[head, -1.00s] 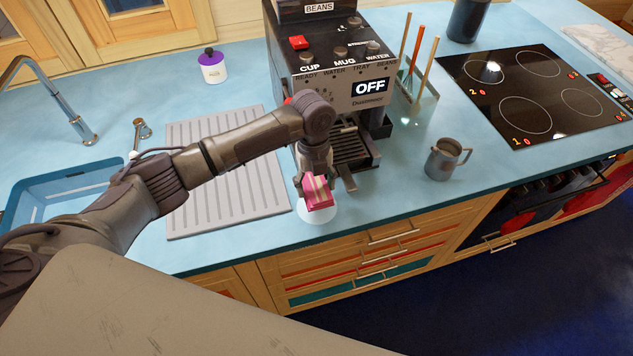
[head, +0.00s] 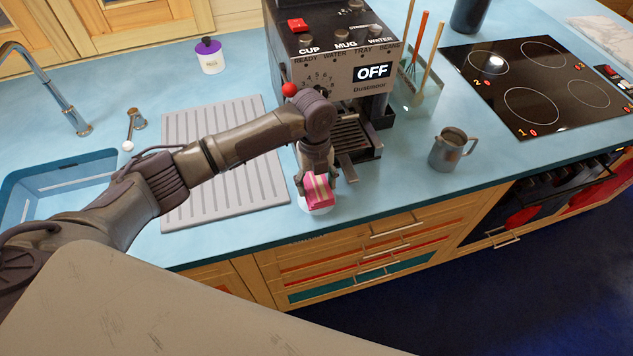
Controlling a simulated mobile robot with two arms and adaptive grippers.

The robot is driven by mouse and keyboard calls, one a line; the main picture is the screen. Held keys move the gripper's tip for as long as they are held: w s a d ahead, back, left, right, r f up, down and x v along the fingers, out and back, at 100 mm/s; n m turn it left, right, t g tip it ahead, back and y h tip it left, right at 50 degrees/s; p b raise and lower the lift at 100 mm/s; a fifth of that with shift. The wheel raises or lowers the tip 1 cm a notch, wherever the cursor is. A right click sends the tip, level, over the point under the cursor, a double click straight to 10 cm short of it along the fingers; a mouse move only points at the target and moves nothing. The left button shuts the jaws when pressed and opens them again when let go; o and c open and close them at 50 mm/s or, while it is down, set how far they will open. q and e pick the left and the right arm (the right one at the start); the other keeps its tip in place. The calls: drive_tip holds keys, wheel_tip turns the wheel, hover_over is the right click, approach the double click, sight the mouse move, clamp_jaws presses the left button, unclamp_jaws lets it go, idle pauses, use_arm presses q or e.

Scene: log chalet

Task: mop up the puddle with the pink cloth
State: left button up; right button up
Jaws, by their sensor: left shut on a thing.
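My left gripper (head: 318,180) is shut on the folded pink cloth (head: 320,192), which has pale stripes. The cloth is at the front of the blue counter, just in front of the coffee machine. A pale, whitish puddle (head: 317,210) shows under and around the lower edge of the cloth. The cloth and gripper hide much of it. I cannot tell whether the cloth touches the counter. My right gripper is not in view.
The coffee machine (head: 334,75) stands right behind the cloth. A grey ribbed drainboard (head: 240,180) and sink (head: 60,185) are to the left. A metal jug (head: 452,149) stands to the right, before the black hob (head: 540,85). The counter's front edge is close.

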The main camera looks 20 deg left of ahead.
use_arm(q)
drive_tip(key=shift+f, duration=0.35)
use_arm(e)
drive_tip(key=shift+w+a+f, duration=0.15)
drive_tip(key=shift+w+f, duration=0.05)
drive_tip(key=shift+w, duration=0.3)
use_arm(q)
drive_tip(key=shift+f+b, duration=0.45)
drive_tip(key=shift+f, duration=0.15)
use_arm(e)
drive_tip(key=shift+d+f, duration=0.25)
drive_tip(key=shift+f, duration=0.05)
use_arm(q)
drive_tip(key=shift+f+b, duration=0.35)
drive_tip(key=shift+f, duration=0.2)
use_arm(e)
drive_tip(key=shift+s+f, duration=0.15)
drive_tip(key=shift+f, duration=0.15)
use_arm(q)
drive_tip(key=shift+a, duration=0.1)
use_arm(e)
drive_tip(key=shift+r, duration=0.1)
